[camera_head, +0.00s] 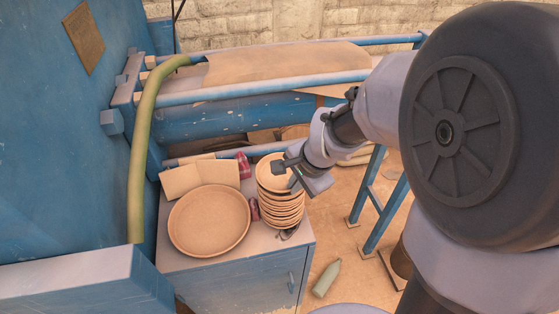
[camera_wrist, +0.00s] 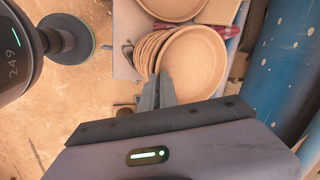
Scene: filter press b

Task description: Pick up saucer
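The saucers are tan and round, stacked high on a cabinet top. The top saucer (camera_head: 272,173) lies on the stack (camera_head: 282,212). In the wrist view the top saucer (camera_wrist: 197,60) faces the camera, with the rims of the others fanned to its left. My gripper (camera_head: 294,178) is at the right side of the stack, level with its top. In the wrist view my gripper's narrow fingers (camera_wrist: 161,82) lie close together and overlap the near rim of the top saucer. I cannot tell whether they touch it or have its rim between them.
A large round dish (camera_head: 209,222) lies left of the stack on the cabinet (camera_head: 240,270). An open book (camera_head: 200,178) and a red patterned item (camera_head: 244,165) are behind. Blue press rails (camera_head: 270,88) run behind. A bottle (camera_head: 326,279) lies on the floor to the right.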

